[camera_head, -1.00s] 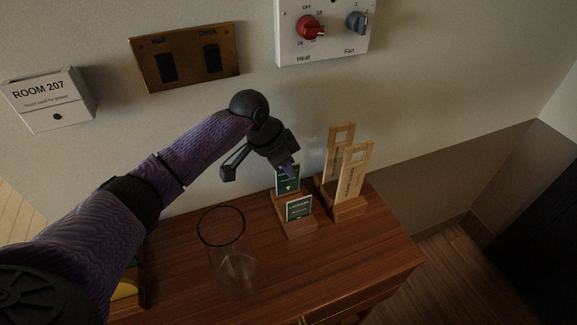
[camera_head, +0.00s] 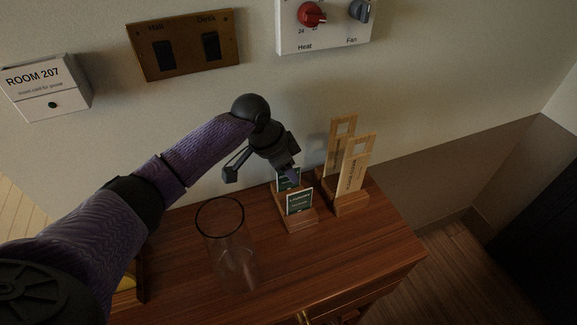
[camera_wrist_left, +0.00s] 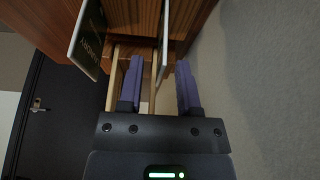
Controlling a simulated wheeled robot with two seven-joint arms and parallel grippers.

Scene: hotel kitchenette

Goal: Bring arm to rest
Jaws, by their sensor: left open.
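My left arm comes in from the left in the head view, purple with dark joints. Its gripper (camera_head: 262,174) is open, with nothing held between the fingers, and is in front of the wall above the wooden cabinet top (camera_head: 185,250). It overlaps the small green cards in the picture, near the rear green card (camera_head: 288,181). In the left wrist view, the two purple fingers (camera_wrist_left: 159,88) stand apart, with a thin pale card edge (camera_wrist_left: 164,45) beyond the gap. I cannot tell whether a finger touches a card. My right gripper is not in view.
A clear glass vase (camera_head: 231,250) stands left of the front green card (camera_head: 299,201). Wooden tags (camera_head: 354,168) stand in holders on the right. On the wall are a brass switch plate (camera_head: 185,43), a control panel (camera_head: 325,38) and a ROOM 207 box (camera_head: 48,88).

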